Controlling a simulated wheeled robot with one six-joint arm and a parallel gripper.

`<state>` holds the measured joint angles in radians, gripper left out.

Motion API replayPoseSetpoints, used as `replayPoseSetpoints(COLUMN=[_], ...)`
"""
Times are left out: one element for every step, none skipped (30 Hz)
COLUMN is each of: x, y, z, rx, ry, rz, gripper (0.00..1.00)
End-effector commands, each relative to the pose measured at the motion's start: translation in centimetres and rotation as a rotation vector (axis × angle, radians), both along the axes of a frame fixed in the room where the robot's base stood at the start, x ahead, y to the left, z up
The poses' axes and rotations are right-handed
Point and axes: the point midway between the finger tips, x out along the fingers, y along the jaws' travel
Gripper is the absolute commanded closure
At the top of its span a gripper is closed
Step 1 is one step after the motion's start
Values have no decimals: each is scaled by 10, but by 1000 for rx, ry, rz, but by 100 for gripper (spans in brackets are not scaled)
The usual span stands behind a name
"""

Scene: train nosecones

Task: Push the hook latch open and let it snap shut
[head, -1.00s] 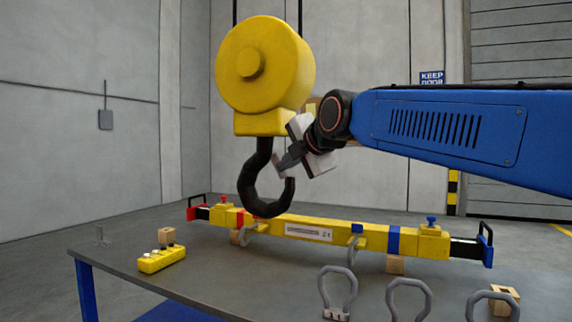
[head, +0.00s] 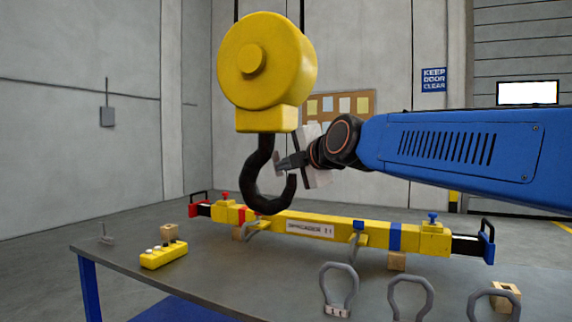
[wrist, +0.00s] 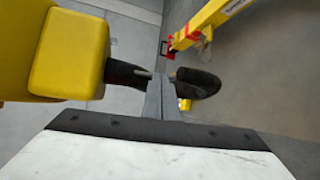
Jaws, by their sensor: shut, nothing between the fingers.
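The black hook (head: 254,182) hangs below the yellow hoist block (head: 262,68), above the yellow spreader beam. My gripper (head: 282,164) is at the hook's mouth, with its fingers shut and pointing left into the opening near the tip. In the wrist view, my gripper's fingers (wrist: 161,88) reach the gap between the two dark parts of the hook (wrist: 198,84). A thin grey piece (wrist: 143,74) shows by the fingertips; it may be the latch. I cannot tell whether the fingers touch it or whether the latch is pushed in.
The yellow spreader beam (head: 310,229) lies on wooden blocks on the grey table (head: 215,283). Several grey shackles (head: 339,288) stand at the front right. A yellow control pendant (head: 164,257) lies at the left. The air left of the hook is clear.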

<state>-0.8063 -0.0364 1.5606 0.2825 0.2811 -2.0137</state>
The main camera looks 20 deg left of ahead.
Motion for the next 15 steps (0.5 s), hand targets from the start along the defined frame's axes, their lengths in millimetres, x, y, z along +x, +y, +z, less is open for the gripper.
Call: replayPoseSetpoints(x=[0,0,0,0,0,1,1,1,1,1,1,1,1,1,1], y=[1,2,3,3,4,5,6,7,8,9,9,10,11,11,12], z=[-2,-3,-4,-4,-5,-6,-7,-8,-9,-10,-10,-11,-11,-12,-12], rx=[-1,-2,-2,-2,-1,-1,-1,-2,-2,-2,-2,-3,-3,-3,-2], ry=[1,1,1,1,2,2,2,2,2,2,2,1,1,1,1], rz=[0,1,1,1,0,0,0,1,1,1,1,1,1,1,1], gripper=[100,100,100,100,100,100,100,100,100,100,100,100,100,100,100])
